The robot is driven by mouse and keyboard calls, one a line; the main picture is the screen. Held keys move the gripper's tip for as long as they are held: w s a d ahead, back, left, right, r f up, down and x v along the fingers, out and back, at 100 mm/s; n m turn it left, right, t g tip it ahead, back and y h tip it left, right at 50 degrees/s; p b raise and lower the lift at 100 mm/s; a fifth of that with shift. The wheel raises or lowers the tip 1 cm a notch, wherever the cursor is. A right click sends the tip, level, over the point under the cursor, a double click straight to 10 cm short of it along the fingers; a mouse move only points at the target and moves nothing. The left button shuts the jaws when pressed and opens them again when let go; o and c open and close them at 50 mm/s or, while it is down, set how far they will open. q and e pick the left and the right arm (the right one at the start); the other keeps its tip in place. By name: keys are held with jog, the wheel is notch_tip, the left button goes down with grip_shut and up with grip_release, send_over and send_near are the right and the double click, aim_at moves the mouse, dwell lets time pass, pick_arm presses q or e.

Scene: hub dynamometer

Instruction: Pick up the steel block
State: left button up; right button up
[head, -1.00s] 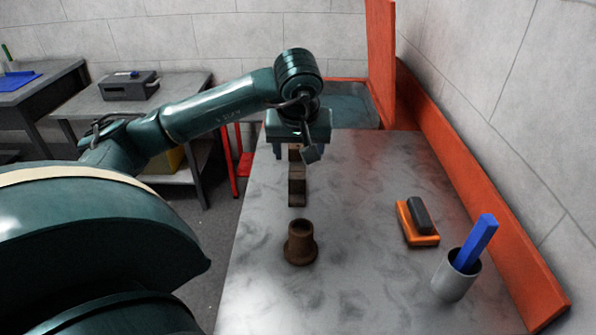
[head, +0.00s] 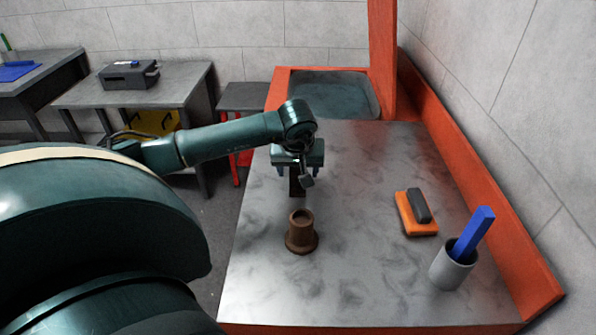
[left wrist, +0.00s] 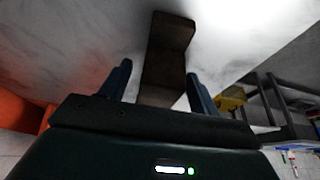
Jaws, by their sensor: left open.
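The steel block (head: 297,186) looks dark brown and stands on the metal-topped bench, behind a brown flanged cylinder. My left gripper (head: 298,172) is above it with its blue fingers apart, one on each side, and hides its upper part in the head view. In the left wrist view the block (left wrist: 166,55) shows a stepped shape and extends between the open fingers (left wrist: 158,72). A gap shows on each side, and the gripper is not closed on it. My right gripper is not in view.
The brown cylinder (head: 301,233) stands just in front of the block. An orange piece with a dark top (head: 416,213) and a grey cup (head: 452,268) holding a blue bar (head: 472,232) are to the right. An orange rail (head: 480,190) edges the bench.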

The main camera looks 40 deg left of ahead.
pick_arm(q)
jog(key=shift+w+a+f, duration=0.1)
jog(key=shift+f, duration=0.25)
jog(key=shift+c, duration=0.2)
grip_shut()
jog(key=shift+r, duration=0.1)
